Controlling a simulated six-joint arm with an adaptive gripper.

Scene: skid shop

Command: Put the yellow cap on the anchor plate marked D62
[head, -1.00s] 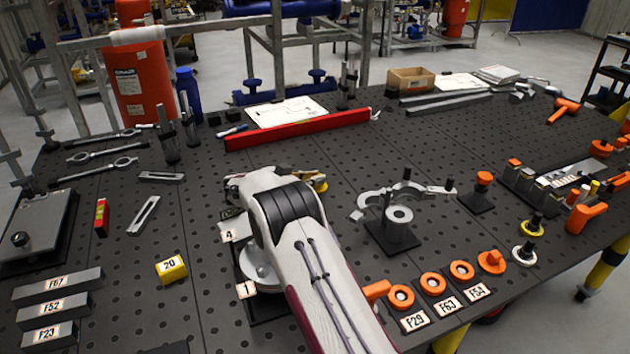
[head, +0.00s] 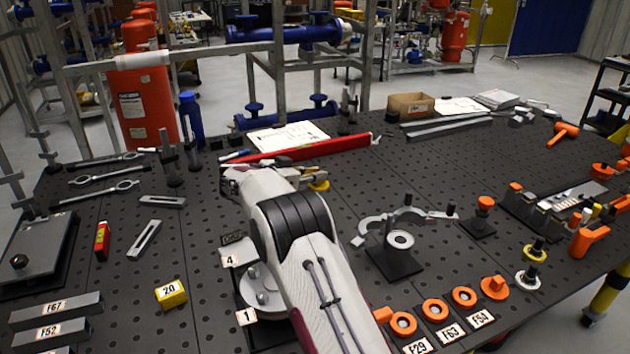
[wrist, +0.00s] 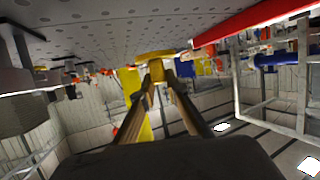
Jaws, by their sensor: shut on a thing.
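My gripper (wrist: 158,82) is shut on the yellow cap (wrist: 155,58), which sits between the two fingertips in the wrist view. In the head view the yellow cap (head: 319,185) shows just past the end of my arm, above the perforated table and on the near side of the red beam. My arm hides most of the gripper there. I cannot read a D62 mark on any plate in these frames, so I cannot tell which is that anchor plate.
The red beam (head: 325,149) lies across the far side. A clamp stand (head: 396,258) and orange rings (head: 435,310) are right of my arm. A yellow block marked 20 (head: 171,295) and labelled bars (head: 55,308) are left. The table between clamp and beam is fairly clear.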

